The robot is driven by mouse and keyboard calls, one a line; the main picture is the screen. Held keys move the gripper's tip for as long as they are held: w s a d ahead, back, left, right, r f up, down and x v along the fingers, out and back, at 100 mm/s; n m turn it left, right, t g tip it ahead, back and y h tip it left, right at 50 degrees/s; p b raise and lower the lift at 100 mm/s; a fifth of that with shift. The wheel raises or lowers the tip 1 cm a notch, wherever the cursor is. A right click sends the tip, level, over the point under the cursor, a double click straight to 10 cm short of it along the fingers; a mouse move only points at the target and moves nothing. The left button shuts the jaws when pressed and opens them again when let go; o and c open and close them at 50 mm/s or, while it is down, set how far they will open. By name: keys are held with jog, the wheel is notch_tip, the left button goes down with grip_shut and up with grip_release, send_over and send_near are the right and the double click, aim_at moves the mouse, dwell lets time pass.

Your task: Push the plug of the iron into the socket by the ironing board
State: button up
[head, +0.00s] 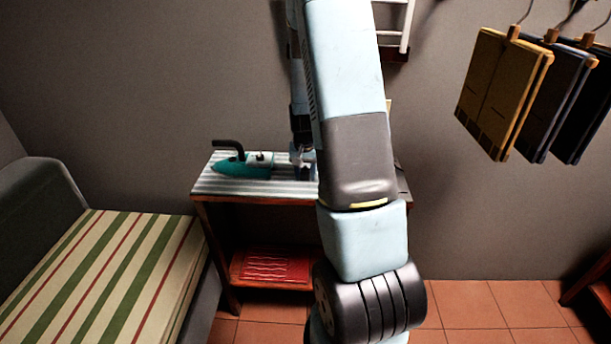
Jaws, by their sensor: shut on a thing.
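The teal iron (243,164) with a dark handle rests on the striped top of the ironing board (216,184) in the head view. My gripper (302,160) is just right of the iron, low over the board top and partly hidden by my arm. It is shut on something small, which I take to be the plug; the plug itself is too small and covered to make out. The socket cannot be made out; a pale sliver (389,104) on the wall shows at the right edge of my arm.
A striped bed (100,270) stands at the left. Folded red cloth (268,266) lies on the board's lower shelf. Trousers on hangers (505,92) hang at the upper right, and a white ladder-like rack (405,25) is on the wall.

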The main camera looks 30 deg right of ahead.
aim_at(305, 169)
jog(key=shift+c, duration=0.2)
jog(key=shift+r, duration=0.5)
notch_tip(305, 169, up, 3)
jog(key=shift+f, duration=0.2)
jog(key=s+a+r, duration=0.5)
jog(key=s+r, duration=0.4)
jog(key=s, duration=0.4)
jog(key=shift+r, duration=0.25)
